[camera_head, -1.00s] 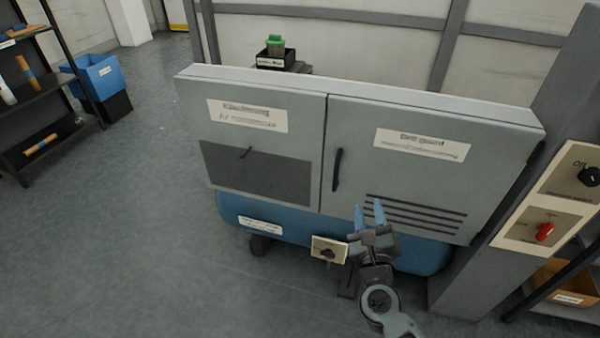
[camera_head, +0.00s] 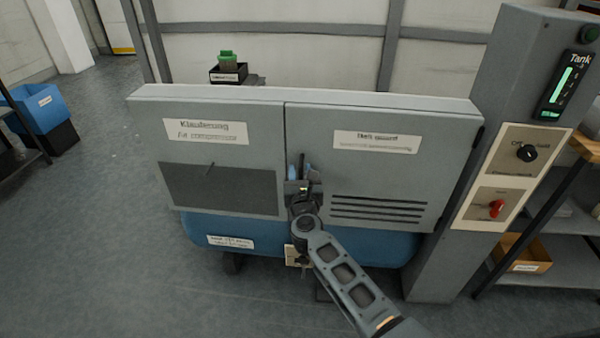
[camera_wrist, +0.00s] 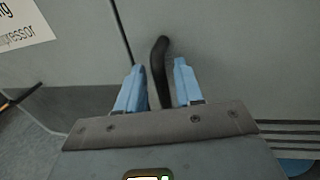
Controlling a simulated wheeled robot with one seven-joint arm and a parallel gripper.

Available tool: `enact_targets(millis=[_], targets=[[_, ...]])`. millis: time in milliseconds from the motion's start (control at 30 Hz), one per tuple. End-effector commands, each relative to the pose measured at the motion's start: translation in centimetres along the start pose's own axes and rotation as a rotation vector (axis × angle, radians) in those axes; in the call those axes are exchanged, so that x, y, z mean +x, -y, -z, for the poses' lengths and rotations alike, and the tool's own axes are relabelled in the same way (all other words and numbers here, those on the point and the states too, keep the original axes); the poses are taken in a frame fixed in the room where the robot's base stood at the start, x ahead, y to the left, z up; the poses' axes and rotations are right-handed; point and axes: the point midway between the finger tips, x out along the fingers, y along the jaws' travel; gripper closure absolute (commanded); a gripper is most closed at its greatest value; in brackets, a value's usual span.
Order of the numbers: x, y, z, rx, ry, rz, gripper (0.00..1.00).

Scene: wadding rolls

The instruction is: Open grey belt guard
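The grey belt guard (camera_head: 381,170) is the right-hand door of the grey cabinet, with a label and several dark slots; it is closed, flush with the left panel. Its black vertical handle shows in the wrist view (camera_wrist: 160,72), near the seam on the door's left side. My gripper (camera_head: 299,168) is in front of the handle. In the wrist view my gripper (camera_wrist: 160,85) has its two blue fingers apart, one on each side of the handle, with small gaps visible. In the head view my gripper mostly hides the handle.
The left panel (camera_head: 215,150) of the cabinet carries a label and a dark rectangle. A blue tank (camera_head: 260,235) lies under the cabinet. A grey column (camera_head: 440,240) with a black knob (camera_head: 527,153) and red switch (camera_head: 496,208) stands at right. Open floor lies at left.

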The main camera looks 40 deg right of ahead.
Motion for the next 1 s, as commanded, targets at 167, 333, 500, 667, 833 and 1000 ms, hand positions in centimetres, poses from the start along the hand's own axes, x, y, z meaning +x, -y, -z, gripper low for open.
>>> enact_targets(millis=[167,333,500,667,833,1000], targets=[[0.52,-0.01,-0.04,-0.001,0.001,-0.001,0.64],[0.49,0.01,-0.03,-0.001,0.000,0.000,0.64],[0.47,0.01,-0.03,-0.001,0.000,0.000,0.81],[0.46,0.01,-0.02,-0.001,0.000,0.000,0.96],[0.46,0.01,-0.02,-0.001,0.000,0.000,1.00],[0.46,0.02,-0.02,-0.002,0.000,0.000,1.00]])
